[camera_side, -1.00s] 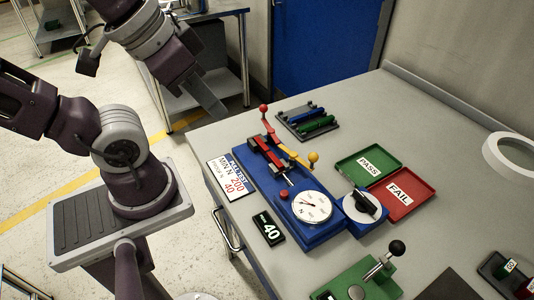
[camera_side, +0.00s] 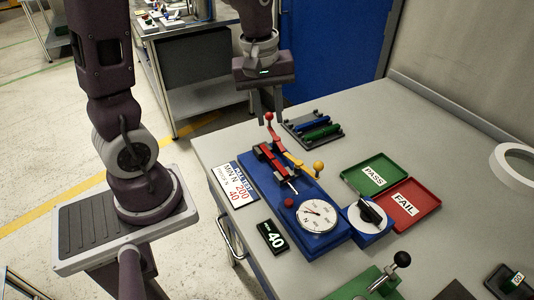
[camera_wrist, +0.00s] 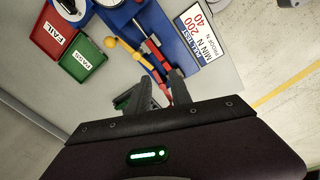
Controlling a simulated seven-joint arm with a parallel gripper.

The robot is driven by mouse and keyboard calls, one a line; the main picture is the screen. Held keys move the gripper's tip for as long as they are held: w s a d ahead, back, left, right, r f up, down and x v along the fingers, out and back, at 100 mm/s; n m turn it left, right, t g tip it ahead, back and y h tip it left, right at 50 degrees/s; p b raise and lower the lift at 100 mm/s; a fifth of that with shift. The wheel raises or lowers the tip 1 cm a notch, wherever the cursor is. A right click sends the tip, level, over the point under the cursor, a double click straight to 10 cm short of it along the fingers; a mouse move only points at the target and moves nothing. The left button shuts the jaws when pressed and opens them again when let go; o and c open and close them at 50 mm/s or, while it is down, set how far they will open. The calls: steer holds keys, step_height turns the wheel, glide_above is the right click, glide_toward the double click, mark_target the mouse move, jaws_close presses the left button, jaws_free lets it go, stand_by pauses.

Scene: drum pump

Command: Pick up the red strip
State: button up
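My gripper (camera_side: 270,118) is pointed down above the far end of a blue pull tester (camera_side: 330,222). Red pieces (camera_side: 267,153) lie along the far part of the tester, beside a red lever with a red ball and a yellow lever with a yellow ball (camera_side: 318,166). I cannot tell which red piece is the strip. A dark rack (camera_side: 296,127) behind holds a blue strip (camera_side: 312,125) and a green strip (camera_side: 321,132).
A green PASS tray (camera_side: 351,176) and a red FAIL tray (camera_side: 432,199) sit right of the tester. A white label card (camera_side: 233,186) lies left, with a small display reading 40 (camera_side: 271,238) in front. A green press (camera_side: 365,285) stands near. The right table middle is clear.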

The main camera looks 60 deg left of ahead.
mark_target(269, 153)
steer(key=a+f+n, duration=0.1)
steer(key=f, duration=0.1)
steer(key=w+a+f+n+g, duration=0.1)
steer(key=a+f+n, duration=0.1)
steer(key=f, duration=0.1)
steer(key=w+a+f+n, duration=0.1)
steer(key=f, duration=0.1)
steer(key=shift+a+f+n+g, duration=0.2)
steer(key=shift+f+n+g, duration=0.1)
steer(key=shift+f+n, duration=0.1)
steer(key=f, duration=0.7)
steer(key=shift+w+d, duration=0.1)
steer(key=shift+d, duration=0.15)
steer(key=shift+r, duration=0.1)
jaws_close()
